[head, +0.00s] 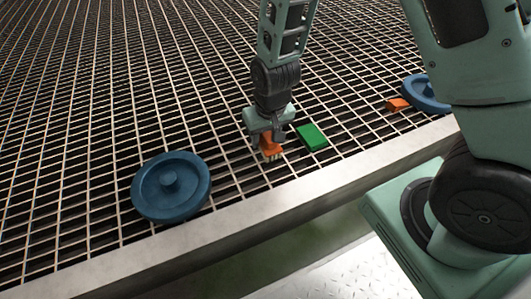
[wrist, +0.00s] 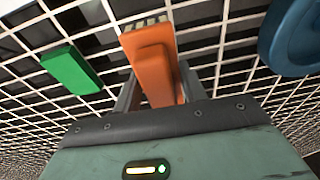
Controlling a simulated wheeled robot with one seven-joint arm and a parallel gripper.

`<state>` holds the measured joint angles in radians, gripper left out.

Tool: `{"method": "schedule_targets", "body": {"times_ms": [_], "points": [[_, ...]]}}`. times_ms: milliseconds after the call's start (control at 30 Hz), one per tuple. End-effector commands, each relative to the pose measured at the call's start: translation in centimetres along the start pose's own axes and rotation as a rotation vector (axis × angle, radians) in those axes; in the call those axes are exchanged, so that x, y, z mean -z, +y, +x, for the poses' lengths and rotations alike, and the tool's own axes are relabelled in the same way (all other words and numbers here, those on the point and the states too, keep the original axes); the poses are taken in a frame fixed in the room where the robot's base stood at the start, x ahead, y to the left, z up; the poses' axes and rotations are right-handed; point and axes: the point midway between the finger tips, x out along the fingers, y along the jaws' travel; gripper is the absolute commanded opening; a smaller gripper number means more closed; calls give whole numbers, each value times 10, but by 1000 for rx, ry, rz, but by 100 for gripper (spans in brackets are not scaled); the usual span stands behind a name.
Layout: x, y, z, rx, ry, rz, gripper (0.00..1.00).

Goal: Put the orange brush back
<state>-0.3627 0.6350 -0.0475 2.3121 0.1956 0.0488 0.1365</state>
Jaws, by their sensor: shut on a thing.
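The orange brush (head: 268,147) is held in my gripper (head: 266,135), just above or at the metal grating; I cannot tell whether its bristles touch it. In the wrist view the orange brush (wrist: 151,62) sits between the fingers of my gripper (wrist: 155,90), with pale bristles at its far end. The gripper is shut on it. A green block (head: 312,136) lies on the grating just right of the gripper, apart from it. The green block also shows in the wrist view (wrist: 71,69), left of the brush.
Another blue disc (head: 428,97) and an orange piece (head: 398,104) lie at the right, partly by my arm. The grating (head: 90,110) is clear at the back left.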

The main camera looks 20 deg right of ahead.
Motion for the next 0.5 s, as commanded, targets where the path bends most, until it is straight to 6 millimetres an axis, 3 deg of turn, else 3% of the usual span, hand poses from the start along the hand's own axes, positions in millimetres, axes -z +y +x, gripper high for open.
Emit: {"method": "schedule_targets", "body": {"times_ms": [333, 500], "points": [[-6, 1, 44, 0, 0, 0, 20], [-6, 1, 44, 1, 2, 0, 20]]}}
